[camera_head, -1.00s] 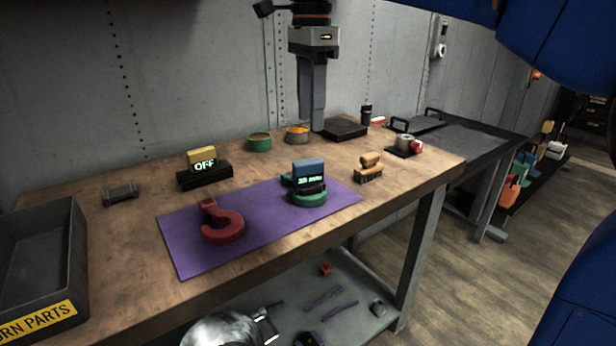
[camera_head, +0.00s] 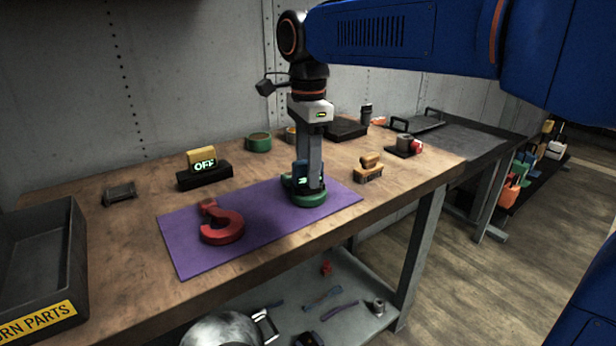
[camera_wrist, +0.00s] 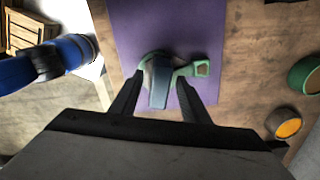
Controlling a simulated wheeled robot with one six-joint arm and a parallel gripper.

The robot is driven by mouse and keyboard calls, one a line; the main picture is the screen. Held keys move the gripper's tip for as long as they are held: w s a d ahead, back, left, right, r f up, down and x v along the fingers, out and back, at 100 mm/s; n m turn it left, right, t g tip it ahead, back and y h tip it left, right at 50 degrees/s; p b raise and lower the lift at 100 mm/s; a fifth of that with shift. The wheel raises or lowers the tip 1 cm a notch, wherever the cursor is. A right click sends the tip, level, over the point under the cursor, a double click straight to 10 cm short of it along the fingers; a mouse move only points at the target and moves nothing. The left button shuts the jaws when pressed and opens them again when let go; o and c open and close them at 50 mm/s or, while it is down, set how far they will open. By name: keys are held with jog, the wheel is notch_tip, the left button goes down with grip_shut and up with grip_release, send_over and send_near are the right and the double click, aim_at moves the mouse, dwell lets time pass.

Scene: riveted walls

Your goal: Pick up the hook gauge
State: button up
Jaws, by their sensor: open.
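In the wrist view the blue gauge (camera_wrist: 159,84) lies over the green hook, whose eye end (camera_wrist: 203,68) points right. My gripper (camera_head: 309,184) is down over the gauge and hides part of it in the head view. In the wrist view my gripper (camera_wrist: 161,84) is open, with one finger on each side of the gauge. I cannot tell whether the fingers touch it.
A red hook (camera_head: 222,232) lies on the purple mat (camera_head: 190,256). A yellow device reading OFF (camera_head: 201,159) stands on a black base behind it. A wooden-handled brush (camera_head: 369,168) stands to the right. Green tape (camera_head: 258,142) is behind, and a dark parts bin (camera_head: 38,262) is at left.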

jog(key=shift+f, duration=0.35)
jog(key=shift+c, duration=0.3)
grip_shut()
jog(key=shift+r, duration=0.15)
